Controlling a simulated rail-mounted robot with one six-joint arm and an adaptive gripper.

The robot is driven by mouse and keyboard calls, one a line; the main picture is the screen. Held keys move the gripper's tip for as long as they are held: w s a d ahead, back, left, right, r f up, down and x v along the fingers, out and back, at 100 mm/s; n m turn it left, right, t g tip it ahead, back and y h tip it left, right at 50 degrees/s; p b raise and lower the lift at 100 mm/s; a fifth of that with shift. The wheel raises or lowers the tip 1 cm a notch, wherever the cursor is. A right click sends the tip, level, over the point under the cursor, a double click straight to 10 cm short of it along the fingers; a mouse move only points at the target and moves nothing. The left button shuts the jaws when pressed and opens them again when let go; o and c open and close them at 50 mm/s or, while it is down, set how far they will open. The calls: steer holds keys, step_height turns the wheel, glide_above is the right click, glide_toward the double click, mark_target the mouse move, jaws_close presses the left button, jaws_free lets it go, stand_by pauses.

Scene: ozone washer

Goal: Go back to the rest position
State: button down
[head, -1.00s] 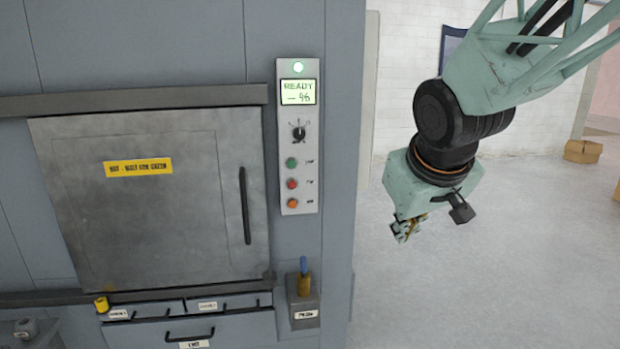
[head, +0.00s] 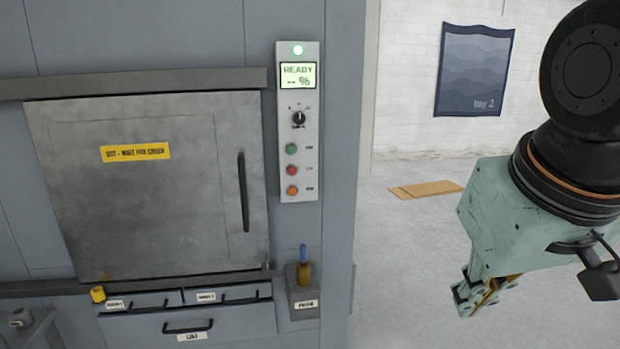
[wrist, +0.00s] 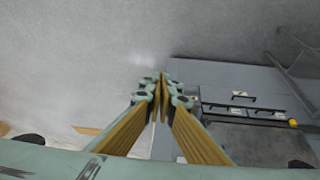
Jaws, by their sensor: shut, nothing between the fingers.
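My gripper (head: 478,298) hangs at the right of the head view, in front of open floor and well apart from the washer. In the wrist view its two fingers (wrist: 160,80) meet at the tips with nothing between them. The washer door (head: 150,190) is shut, with a yellow label and a dark vertical handle. The control panel (head: 299,120) shows a lit green lamp and a screen reading READY.
A probe holder (head: 303,300) with a blue-tipped probe is right of the drawers (head: 190,322). A yellow knob-like piece (head: 98,294) sits at the drawers' left. Flat cardboard (head: 428,189) lies on the floor. A dark poster (head: 475,70) hangs behind.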

steer(key=s+a+f+b, duration=0.1)
steer(key=s+f+b, duration=0.1)
steer(key=s, duration=0.8)
steer(key=shift+s+f+m+g+y, duration=0.3)
steer(key=shift+f+m+g, duration=0.1)
steer(key=shift+f, duration=0.15)
stand_by(0.4)
